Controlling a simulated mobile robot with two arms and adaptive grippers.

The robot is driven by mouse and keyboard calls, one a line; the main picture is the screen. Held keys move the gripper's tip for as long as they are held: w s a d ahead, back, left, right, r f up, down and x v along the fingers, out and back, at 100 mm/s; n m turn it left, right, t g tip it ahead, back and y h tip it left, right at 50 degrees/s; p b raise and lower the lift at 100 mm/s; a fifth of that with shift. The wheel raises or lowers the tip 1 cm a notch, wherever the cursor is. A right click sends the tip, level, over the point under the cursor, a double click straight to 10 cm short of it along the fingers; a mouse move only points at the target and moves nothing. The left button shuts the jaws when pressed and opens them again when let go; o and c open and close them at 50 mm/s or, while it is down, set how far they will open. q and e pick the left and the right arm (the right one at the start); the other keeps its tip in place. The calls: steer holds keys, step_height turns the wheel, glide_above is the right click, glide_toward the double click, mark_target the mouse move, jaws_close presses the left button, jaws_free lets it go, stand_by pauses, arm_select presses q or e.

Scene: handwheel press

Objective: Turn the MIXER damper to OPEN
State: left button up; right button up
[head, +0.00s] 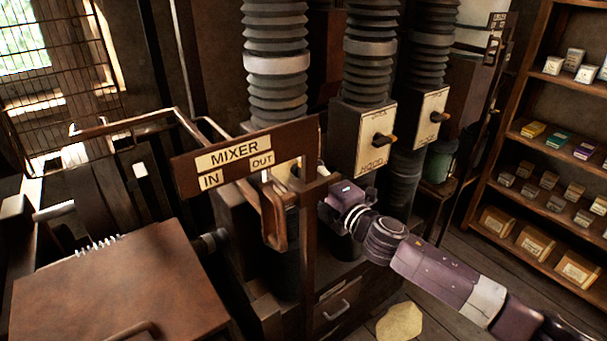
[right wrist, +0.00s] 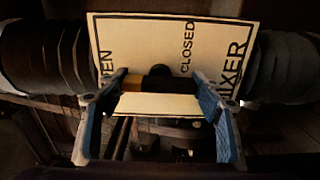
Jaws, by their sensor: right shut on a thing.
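The MIXER damper plate (right wrist: 150,32) is cream with a dark border and fills the middle of the right wrist view, its lettering turned sideways. CLOSED stands at its upper right and MIXER along its right edge. My right gripper (right wrist: 160,86) is shut on the handle. In the head view my right gripper (head: 328,184) reaches behind the sign frame, its fingertips hidden. My left gripper is not in view.
A brown hanging MIXER IN/OUT sign (head: 238,160) and its frame stand before the ducts. The HOOD damper (head: 372,150) and another damper plate (head: 431,108) are to the right. A brown-topped machine (head: 110,290) fills the lower left. Shelves (head: 545,150) line the right.

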stand_by(0.5)
steer(key=o, duration=1.2)
steer(key=shift+c, duration=0.2)
steer(key=shift+s, duration=0.1)
steer(key=v, duration=1.2)
steer(key=shift+f, duration=0.1)
